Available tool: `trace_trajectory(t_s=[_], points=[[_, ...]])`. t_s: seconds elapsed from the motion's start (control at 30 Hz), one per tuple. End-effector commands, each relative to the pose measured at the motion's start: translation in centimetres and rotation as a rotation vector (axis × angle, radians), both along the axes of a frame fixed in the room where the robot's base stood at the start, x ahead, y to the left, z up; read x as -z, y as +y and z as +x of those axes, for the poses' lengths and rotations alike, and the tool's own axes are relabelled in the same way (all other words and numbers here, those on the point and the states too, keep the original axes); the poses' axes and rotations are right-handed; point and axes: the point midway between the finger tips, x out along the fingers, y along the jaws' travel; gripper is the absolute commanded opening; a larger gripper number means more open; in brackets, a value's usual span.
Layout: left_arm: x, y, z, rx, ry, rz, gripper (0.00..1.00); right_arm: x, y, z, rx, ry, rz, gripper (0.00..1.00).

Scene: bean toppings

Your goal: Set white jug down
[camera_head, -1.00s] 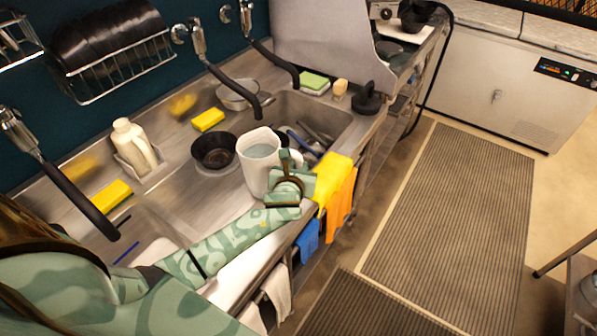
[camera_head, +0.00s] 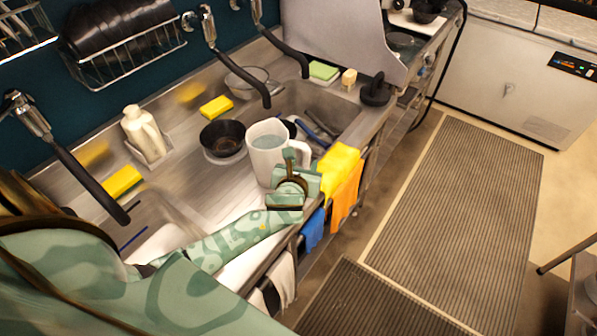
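The white jug (camera_head: 264,158) stands upright near the front edge of the steel sink counter (camera_head: 190,187), between the two basins. It looks to hold a clear, greyish liquid. Its handle is on the right side. My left gripper (camera_head: 293,172) is at the jug's handle side, against its lower right. The fingers are partly hidden by the gripper body and the handle, so I cannot tell whether they are closed on it. I cannot tell whether the jug's base touches the counter. My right gripper is out of view.
A black bowl (camera_head: 222,138) is just left of the jug. A white bottle (camera_head: 143,132) and yellow sponges (camera_head: 216,106) stand farther back. The right basin holds utensils (camera_head: 318,124). Yellow and orange cloths (camera_head: 345,197) hang over the front edge.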

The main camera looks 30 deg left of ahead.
Motion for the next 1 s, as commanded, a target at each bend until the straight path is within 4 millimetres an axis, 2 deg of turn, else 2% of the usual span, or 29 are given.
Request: trace_trajectory(t_s=[0.03,0.2,0.4,1.0], points=[[-0.7,-0.4,-1.2,0.002,0.001,-0.001,0.40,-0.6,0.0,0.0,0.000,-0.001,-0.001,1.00],[-2.2,-1.5,-4.5,0.001,0.000,0.000,0.40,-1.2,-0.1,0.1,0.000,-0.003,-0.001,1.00],[-3.0,-2.2,-6.6,0.000,-0.001,0.000,0.40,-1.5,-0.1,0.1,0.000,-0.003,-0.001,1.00],[-3.1,-2.3,-6.9,-0.001,-0.001,0.001,0.40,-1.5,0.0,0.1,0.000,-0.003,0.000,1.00]])
